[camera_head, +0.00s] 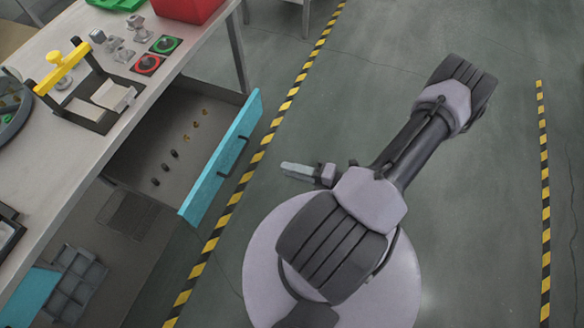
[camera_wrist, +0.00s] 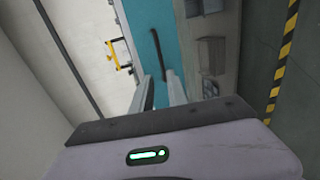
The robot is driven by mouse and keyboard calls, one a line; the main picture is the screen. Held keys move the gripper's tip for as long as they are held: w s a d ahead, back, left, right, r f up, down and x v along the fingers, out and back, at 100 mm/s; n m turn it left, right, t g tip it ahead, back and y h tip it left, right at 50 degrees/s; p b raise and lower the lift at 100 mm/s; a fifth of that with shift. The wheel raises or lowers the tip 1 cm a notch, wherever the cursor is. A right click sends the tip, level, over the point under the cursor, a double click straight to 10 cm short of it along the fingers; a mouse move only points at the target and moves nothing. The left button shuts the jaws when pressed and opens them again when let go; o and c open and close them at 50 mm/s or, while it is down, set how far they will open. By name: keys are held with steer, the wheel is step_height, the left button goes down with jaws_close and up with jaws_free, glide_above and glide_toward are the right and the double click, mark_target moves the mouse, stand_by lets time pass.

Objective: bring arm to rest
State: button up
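My arm (camera_head: 405,150) is bent above my round pale base, with its upper links reaching up and to the right. My gripper (camera_head: 290,168) is at the left of the arm in the head view, pointing left over the floor. It is clear of the teal drawer front (camera_head: 222,160) and touches nothing that I can see. In the wrist view the two pale fingers of my gripper (camera_wrist: 163,92) stand apart with nothing held between them. Beyond them are the teal drawer front (camera_wrist: 148,35) and its dark handle (camera_wrist: 162,50).
The drawer is pulled out from the workbench (camera_head: 60,190), with several small pegs inside. On the bench are a yellow-handled holder (camera_head: 62,66), a red bin (camera_head: 187,8) and red and green buttons. Yellow-black floor tape (camera_head: 543,190) lies at the right; the floor there is clear.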

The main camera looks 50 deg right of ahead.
steer(key=w+a+r+n+g+y+b, duration=0.1)
steer(key=w+a+r+n+g+y, duration=0.15)
steer(key=r+n+g, duration=0.35)
steer(key=w+a+r+n+g+y, duration=0.1)
steer(key=a+r+n, duration=0.25)
steer(key=n, duration=0.55)
steer(key=w+a+r+n+g+y+b, duration=0.1)
steer(key=w+a+r+n+g, duration=0.15)
steer(key=r+n+g, duration=0.35)
steer(key=s+a+r+n+t+h, duration=0.2)
steer(key=a+r+n, duration=0.4)
steer(key=n, duration=0.6)
steer(key=s+a+r+n+t+h+b, duration=0.1)
steer(key=s+a+r+n+t+h, duration=0.1)
steer(key=a+r+n+h, duration=0.3)
step_height(320, 180, up, 4)
steer(key=s+a+n, duration=0.1)
steer(key=n, duration=0.7)
steer(key=shift+a+r+b, duration=0.25)
steer(key=shift+a+b, duration=0.05)
